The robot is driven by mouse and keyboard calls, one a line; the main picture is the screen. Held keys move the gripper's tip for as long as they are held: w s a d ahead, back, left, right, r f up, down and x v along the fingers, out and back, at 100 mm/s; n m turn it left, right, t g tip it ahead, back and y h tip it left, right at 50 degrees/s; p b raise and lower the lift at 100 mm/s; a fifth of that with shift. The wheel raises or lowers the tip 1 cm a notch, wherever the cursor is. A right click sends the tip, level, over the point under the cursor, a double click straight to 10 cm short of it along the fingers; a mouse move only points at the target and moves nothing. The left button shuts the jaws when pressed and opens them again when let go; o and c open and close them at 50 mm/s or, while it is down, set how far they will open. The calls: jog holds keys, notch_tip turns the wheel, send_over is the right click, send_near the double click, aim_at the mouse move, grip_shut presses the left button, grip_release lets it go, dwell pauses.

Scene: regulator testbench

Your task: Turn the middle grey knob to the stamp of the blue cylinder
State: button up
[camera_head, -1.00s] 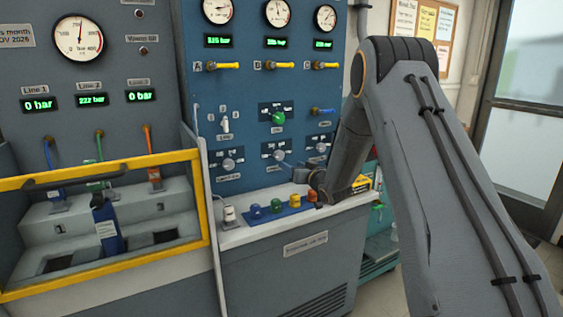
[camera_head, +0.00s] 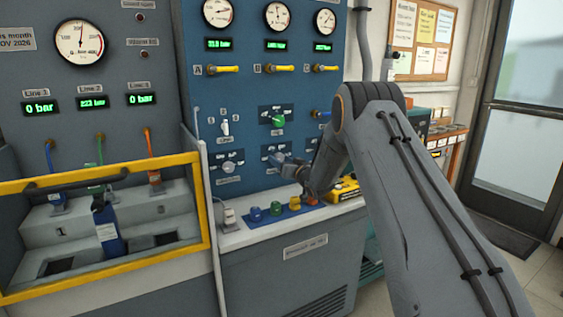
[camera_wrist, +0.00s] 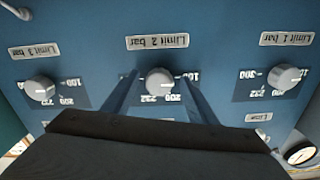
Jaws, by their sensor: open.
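The middle grey knob (camera_wrist: 160,82), under the label "Limit 2 bar", sits on the blue panel between two other grey knobs. My gripper (camera_wrist: 160,76) is open, with one finger on each side of this knob. Small gaps seem to show between fingers and knob. The wrist view is upside down. In the head view my gripper (camera_head: 284,161) is at the middle knob and largely covers it. The blue cylinder (camera_head: 107,228) stands in the bay behind the yellow frame. It has a white label whose stamp is too small to read.
The "Limit 3 bar" knob (camera_wrist: 40,88) and "Limit 1 bar" knob (camera_wrist: 285,77) flank the middle one. Below the panel, a white ledge (camera_head: 240,237) carries coloured knobs on a blue strip. A yellow-framed guard (camera_head: 207,215) stands at left. Open floor lies at right.

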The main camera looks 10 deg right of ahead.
jog(key=c, duration=1.1)
